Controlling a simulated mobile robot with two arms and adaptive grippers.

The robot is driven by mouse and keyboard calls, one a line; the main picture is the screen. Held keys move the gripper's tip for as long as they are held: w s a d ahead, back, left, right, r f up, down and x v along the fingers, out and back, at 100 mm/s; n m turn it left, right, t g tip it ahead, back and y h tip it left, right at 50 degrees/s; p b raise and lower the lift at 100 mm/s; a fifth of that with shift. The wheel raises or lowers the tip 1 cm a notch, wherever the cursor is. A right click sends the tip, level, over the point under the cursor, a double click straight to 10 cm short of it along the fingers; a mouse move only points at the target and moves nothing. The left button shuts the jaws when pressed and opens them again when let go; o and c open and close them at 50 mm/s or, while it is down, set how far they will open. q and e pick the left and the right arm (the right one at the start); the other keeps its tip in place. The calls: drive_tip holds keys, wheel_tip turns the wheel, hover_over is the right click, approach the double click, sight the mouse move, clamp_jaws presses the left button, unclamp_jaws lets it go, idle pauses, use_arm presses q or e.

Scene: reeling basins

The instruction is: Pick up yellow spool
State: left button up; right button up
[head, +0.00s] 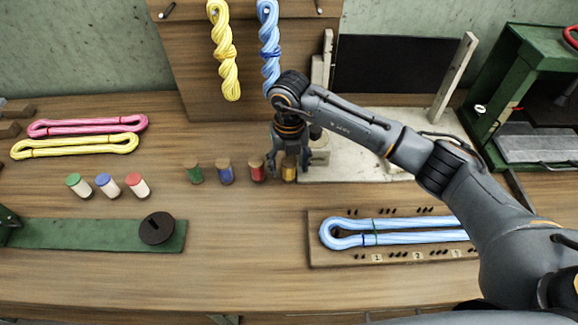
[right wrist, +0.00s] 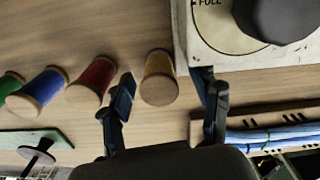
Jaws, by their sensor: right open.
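The yellow spool (head: 289,170) stands on the wooden table at the right end of a row of spools, partly covered by my right gripper in the head view. In the right wrist view the yellow spool (right wrist: 159,80) shows between the two fingers, a little beyond their tips. My right gripper (head: 289,166) is open around or just above it; it also shows open in the right wrist view (right wrist: 163,88). The fingers look apart from the spool, with the left finger near the red spool. My left gripper is not in view.
Red (head: 257,170), blue (head: 226,172) and green (head: 194,172) spools stand left of the yellow one. A pale base with a dial (right wrist: 235,25) is close on the right. A wooden board (head: 318,257) holds a blue skein. Table in front of the spools is clear.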

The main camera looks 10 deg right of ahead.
drive_tip(key=shift+c, duration=0.2)
drive_tip(key=c, duration=1.3)
drive_tip(key=shift+o, duration=0.2)
drive_tip(key=shift+r, duration=0.1)
